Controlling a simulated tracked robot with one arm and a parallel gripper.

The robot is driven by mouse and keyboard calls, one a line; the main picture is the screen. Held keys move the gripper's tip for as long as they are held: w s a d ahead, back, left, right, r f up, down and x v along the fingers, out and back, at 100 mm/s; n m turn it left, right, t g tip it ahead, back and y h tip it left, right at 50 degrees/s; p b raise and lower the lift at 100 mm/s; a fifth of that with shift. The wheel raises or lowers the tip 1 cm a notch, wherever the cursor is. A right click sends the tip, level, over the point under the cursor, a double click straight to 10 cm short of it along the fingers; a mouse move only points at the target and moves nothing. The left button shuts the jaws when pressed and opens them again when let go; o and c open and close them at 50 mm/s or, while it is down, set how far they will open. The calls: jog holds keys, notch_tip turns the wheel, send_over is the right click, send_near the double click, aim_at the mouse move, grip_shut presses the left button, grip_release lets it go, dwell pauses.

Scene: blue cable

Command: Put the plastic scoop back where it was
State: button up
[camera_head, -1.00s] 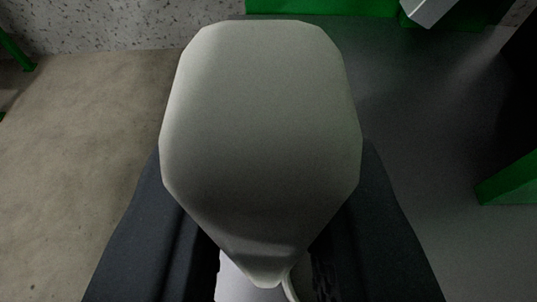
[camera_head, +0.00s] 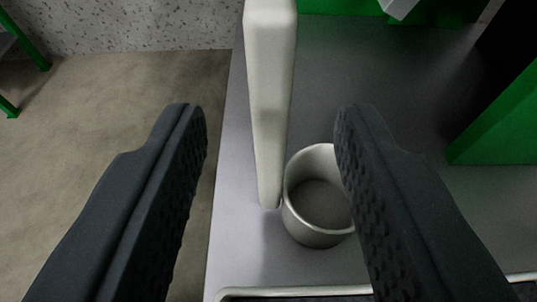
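The off-white plastic scoop (camera_head: 270,100) stands on a grey surface, its long flat handle rising toward the camera and the top of the view. Its round cup (camera_head: 318,236) sits at the handle's foot, just to the right, with the opening facing up; it looks empty. My gripper (camera_head: 268,118) is open, with one dark finger on each side of the handle and a clear gap to it on both sides. The right finger hides part of the cup's right edge.
The grey surface (camera_head: 400,70) has its left edge close beside the scoop; bare floor (camera_head: 110,120) lies beyond. A light-rimmed dark area (camera_head: 290,291) is at the bottom. Green parts (camera_head: 505,125) stand at the right and back. A speckled wall (camera_head: 130,28) is behind.

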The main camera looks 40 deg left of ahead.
jog(key=shift+p+v, duration=0.35)
jog(key=shift+v, duration=1.65)
jog(key=w+d+r+t+h, duration=0.2)
jog(key=w+r+h, duration=0.1)
jog(key=r, duration=0.5)
jog(key=w+d+r+t+h, duration=0.15)
jog(key=w+r, duration=0.25)
jog(key=r, duration=0.4)
notch_tip(320, 180, up, 17)
jog(key=s+d+m+t+h, duration=0.2)
jog(key=m+h, duration=0.2)
jog(key=h, duration=0.2)
jog(key=s+a+r+m+y, duration=0.1)
jog(key=s+a+r, duration=0.5)
jog(key=s+r, duration=0.3)
jog(key=s+a+r+m+g+y, duration=0.1)
jog(key=s+a+r+m, duration=0.1)
jog(key=s+a+r, duration=0.4)
jog(key=s+r, duration=0.3)
jog(key=s, duration=0.1)
jog(key=shift+s+a, duration=0.3)
jog(key=shift+r+g, duration=0.2)
jog(key=shift+g, duration=0.05)
